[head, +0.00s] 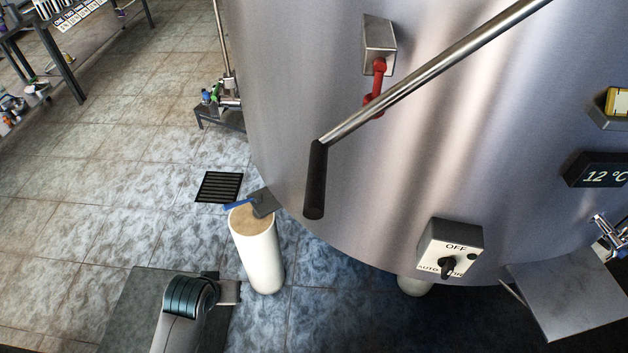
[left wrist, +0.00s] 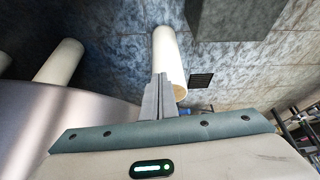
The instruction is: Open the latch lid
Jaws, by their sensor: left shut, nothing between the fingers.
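In the head view a small steel box (head: 380,38) is fixed to the tank wall, with a red, jointed latch-like part (head: 375,88) hanging below it. A long steel bar (head: 430,72) crosses in front of the red part and ends in a black grip (head: 315,180). I cannot tell for certain which part is the latch lid. My left gripper (head: 232,292) is low at the bottom left, well apart from these parts. Its shut, empty fingers (left wrist: 157,98) show in the left wrist view, in front of a white post. My right gripper is not in view.
A switch box (head: 450,250), a temperature display (head: 598,172) and a steel shelf (head: 568,295) are at the right. Tiled floor at the left is mostly clear.

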